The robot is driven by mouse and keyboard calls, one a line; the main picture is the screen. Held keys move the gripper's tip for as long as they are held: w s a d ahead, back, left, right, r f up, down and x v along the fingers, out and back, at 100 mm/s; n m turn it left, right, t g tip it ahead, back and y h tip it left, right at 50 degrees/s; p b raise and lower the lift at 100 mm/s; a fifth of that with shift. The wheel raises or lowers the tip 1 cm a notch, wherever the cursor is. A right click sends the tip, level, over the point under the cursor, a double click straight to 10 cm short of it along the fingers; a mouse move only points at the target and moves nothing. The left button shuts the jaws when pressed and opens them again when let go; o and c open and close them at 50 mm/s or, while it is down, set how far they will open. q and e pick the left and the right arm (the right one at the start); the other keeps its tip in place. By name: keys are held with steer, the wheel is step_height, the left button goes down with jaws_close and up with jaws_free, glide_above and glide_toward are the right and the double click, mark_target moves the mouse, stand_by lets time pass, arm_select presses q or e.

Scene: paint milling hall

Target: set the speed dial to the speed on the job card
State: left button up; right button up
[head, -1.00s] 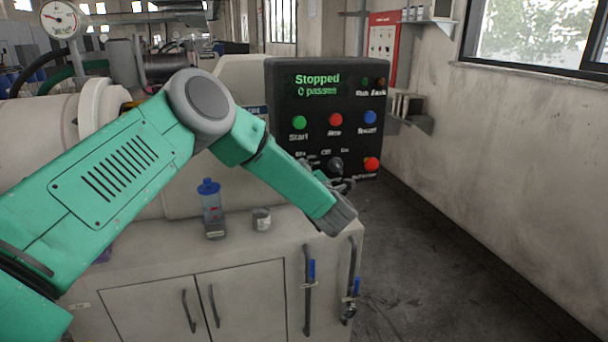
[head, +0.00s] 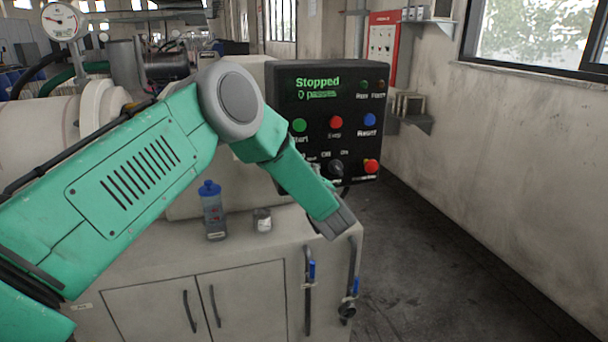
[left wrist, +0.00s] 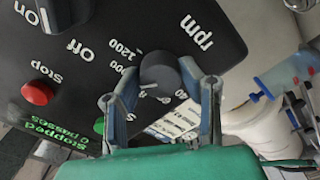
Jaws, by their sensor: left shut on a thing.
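The speed dial (left wrist: 160,75) is a dark round knob on the black control panel, marked "rpm", with printed numbers including 1200 around it. My left gripper (left wrist: 158,78) is shut on the dial, one finger on each side. The dial's pointer setting is too small to read. In the head view, my left arm hides the dial on the control panel (head: 300,85). The panel display (head: 317,88) reads "Stopped" and "0 passes". A white label with small print (left wrist: 172,122) shows between the fingers; I cannot tell whether it is the job card. My right gripper is out of view.
Green start (head: 299,125), red stop (head: 336,122) and blue reset (head: 370,121) buttons and a red emergency button (head: 371,166) are close by. A blue-capped bottle (head: 213,212) and a small tin (head: 262,220) stand on the cabinet (head: 150,280). Open floor lies right.

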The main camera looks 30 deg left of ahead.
arm_select(q)
steer(key=shift+d+f+m, duration=0.25)
steer(key=shift+f+m, duration=0.15)
steer(key=shift+m, duration=0.5)
steer(key=shift+f, duration=0.1)
steer(key=o, duration=1.2)
steer(key=shift+c, duration=0.2)
steer(key=shift+w, duration=0.15)
steer(key=v, duration=1.2)
